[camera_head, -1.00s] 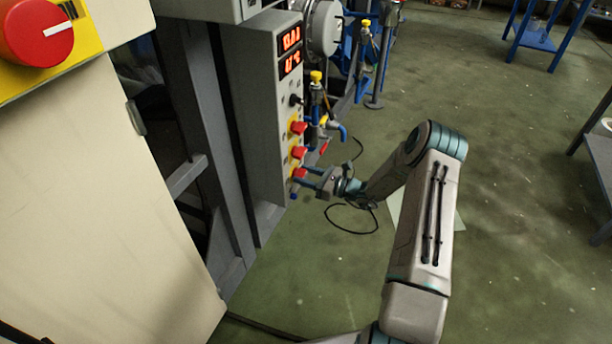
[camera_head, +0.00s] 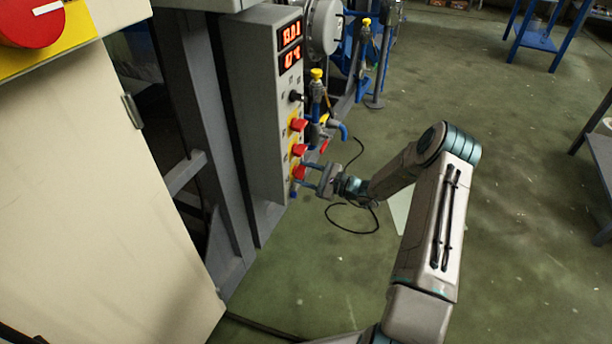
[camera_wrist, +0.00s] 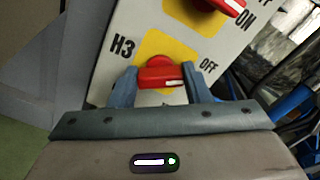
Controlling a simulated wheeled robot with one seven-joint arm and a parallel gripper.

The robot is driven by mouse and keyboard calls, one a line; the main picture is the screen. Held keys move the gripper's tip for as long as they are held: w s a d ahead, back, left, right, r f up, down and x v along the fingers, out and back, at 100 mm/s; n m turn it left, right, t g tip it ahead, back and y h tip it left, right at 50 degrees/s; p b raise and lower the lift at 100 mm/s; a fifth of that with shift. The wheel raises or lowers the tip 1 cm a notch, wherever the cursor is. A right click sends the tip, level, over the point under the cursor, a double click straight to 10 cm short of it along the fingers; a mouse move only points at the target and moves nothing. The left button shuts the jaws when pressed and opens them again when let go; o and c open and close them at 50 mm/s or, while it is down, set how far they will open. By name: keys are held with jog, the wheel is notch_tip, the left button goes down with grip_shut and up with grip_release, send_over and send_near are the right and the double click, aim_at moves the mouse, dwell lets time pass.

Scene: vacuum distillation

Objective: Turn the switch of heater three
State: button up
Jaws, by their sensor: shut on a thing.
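The heater three switch is a red rotary knob on a yellow plate. In the wrist view the knob (camera_wrist: 161,74) sits beside the label H3 (camera_wrist: 123,47), with OFF printed to its right. My gripper (camera_wrist: 160,78) has one finger on each side of the knob and is shut on it. The knob's white mark points to the right, roughly level in the picture. In the head view my gripper (camera_head: 312,172) reaches the lowest red knob (camera_head: 299,172) on the grey control box (camera_head: 262,120). Part of the knob's lower side is hidden in the wrist view.
Two more red knobs, an upper (camera_head: 299,125) and a middle one (camera_head: 299,149), sit above on the same box. Red digital displays (camera_head: 290,47) are at its top. Valves and pipes (camera_head: 318,95) stand close behind. A black cable (camera_head: 352,220) lies on the open floor.

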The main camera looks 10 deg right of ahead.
jog(key=n+b, duration=0.4)
jog(key=n, duration=0.7)
jog(key=shift+f+b, duration=0.2)
jog(key=shift+b, duration=0.2)
dwell(0.3)
jog(key=o, duration=1)
jog(key=p+v, duration=0.3)
jog(key=v, duration=1.1)
jog(key=shift+r+p, duration=0.1)
jog(key=shift+p, duration=0.25)
